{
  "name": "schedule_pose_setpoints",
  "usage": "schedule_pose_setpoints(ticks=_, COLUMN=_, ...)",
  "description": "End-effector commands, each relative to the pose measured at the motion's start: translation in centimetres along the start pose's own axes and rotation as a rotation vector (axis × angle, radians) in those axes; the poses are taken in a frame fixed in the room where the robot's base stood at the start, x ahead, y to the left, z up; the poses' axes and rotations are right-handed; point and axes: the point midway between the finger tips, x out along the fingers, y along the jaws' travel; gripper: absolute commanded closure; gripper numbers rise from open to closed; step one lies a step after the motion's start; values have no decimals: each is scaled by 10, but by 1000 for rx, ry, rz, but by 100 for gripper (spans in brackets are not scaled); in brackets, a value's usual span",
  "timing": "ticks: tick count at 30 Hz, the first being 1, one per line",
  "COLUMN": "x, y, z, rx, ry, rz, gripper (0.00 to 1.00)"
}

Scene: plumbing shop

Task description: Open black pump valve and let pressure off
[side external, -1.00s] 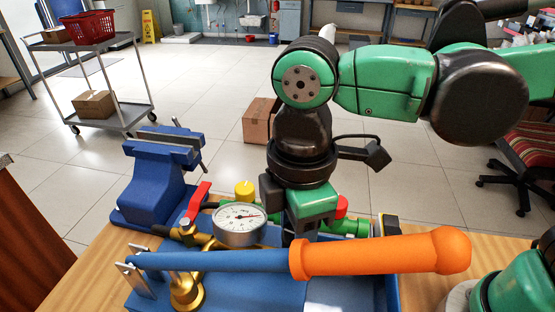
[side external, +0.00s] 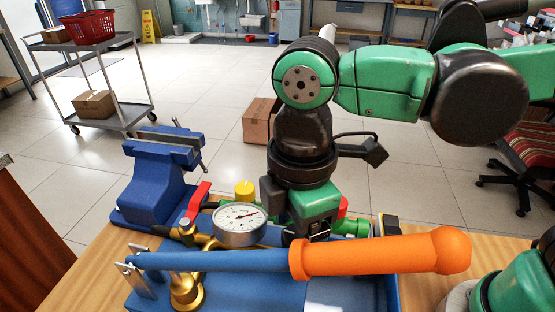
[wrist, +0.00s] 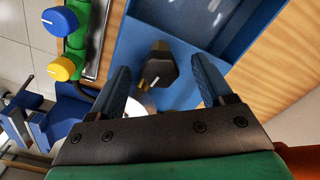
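The black valve knob (wrist: 157,72) has a white line on its top and sits on the blue pump (wrist: 182,95) in the wrist view. My gripper (wrist: 160,64) is open, with one blue finger on each side of the knob and a gap to both. In the side view my gripper (side external: 309,232) points down behind the orange pump handle (side external: 375,253), which hides its fingertips and the knob. The round pressure gauge (side external: 240,226) stands left of my gripper, its red needle pointing right and slightly up.
A red lever (side external: 197,200) and a yellow knob (side external: 244,190) stand near the gauge. A blue vise (side external: 160,185) is at the bench's left. In the wrist view, a blue knob (wrist: 60,20) and the yellow knob (wrist: 62,68) lie left of my fingers.

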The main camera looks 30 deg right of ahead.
Motion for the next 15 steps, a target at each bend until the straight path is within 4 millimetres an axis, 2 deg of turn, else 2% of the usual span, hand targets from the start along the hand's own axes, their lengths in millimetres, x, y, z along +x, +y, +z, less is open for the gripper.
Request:
schedule_pose_setpoints(ticks=8, x=-6, y=0, z=0, rx=0, ry=1, rz=0, gripper=27)
schedule_pose_setpoints(ticks=15, x=-37, y=0, z=0, rx=0, ry=1, rz=0, gripper=27)
